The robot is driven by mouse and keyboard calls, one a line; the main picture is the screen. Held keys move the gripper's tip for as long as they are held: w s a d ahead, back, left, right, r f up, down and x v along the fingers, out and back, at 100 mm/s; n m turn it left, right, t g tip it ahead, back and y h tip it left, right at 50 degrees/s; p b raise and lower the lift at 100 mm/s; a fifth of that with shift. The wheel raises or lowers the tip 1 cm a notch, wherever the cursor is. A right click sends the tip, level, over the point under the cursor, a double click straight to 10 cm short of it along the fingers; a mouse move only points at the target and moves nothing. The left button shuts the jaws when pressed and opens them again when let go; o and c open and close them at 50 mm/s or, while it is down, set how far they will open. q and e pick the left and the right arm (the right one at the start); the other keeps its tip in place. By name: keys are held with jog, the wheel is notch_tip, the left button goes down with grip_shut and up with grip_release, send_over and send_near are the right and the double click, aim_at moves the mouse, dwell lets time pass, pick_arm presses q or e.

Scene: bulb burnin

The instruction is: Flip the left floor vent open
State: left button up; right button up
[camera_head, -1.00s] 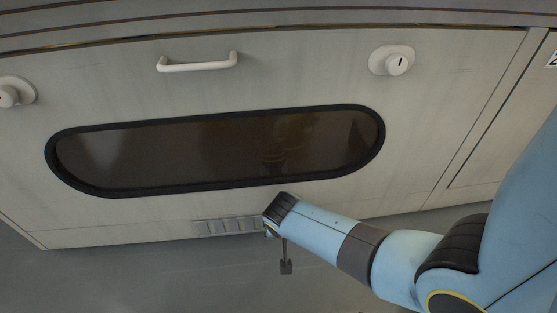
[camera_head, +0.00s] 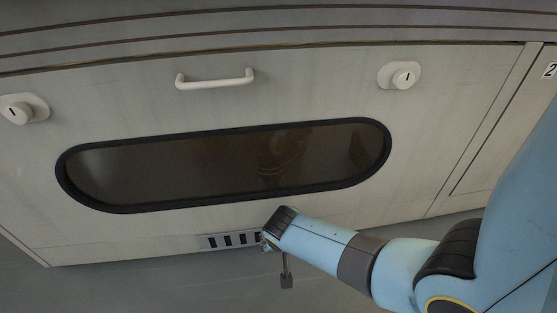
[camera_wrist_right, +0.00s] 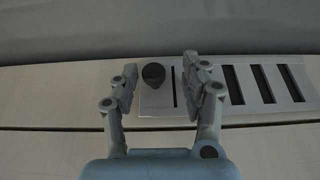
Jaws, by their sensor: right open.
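A floor vent (camera_head: 207,243) is a pale slotted plate low on the panel, below the dark window. Its slots show dark and open. It also shows in the right wrist view (camera_wrist_right: 216,110), with a round dark knob (camera_wrist_right: 153,73) at its left end there. My right gripper (camera_wrist_right: 160,66) is open, with one finger on each side of the knob. The knob looks clear of both fingers. In the head view my right gripper (camera_head: 266,243) is at the vent's right end, and the wrist hides that end and the knob. My left gripper is out of view.
The panel carries a white handle (camera_head: 215,84), a round latch at right (camera_head: 403,79), another at left (camera_head: 22,110), and a black-framed window (camera_head: 225,206). Grey floor (camera_head: 150,290) in front of the panel is clear.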

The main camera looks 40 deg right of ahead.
jog(key=v, duration=1.2)
jog(key=shift+a, duration=0.1)
